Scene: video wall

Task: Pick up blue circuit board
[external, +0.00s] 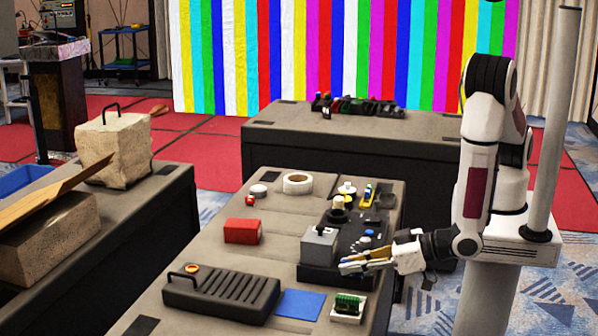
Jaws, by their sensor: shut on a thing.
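My gripper (366,264) is at the right side of the near table, low over the black tray of parts. Its fingers are shut on a small, thin, pale-blue piece (350,269), which looks like the blue circuit board. The piece is small in this view and the fingers partly hide it. I cannot tell whether it touches the tray below. A flat blue sheet (300,304) lies on the table nearer the camera. A green circuit board (348,304) on a white base lies to the right of that sheet.
A grey box (319,245) stands just left of my gripper. A black ridged case (221,292) and a red box (242,231) are farther left. A white tape roll (297,184) lies toward the back. The table's middle has some free room.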

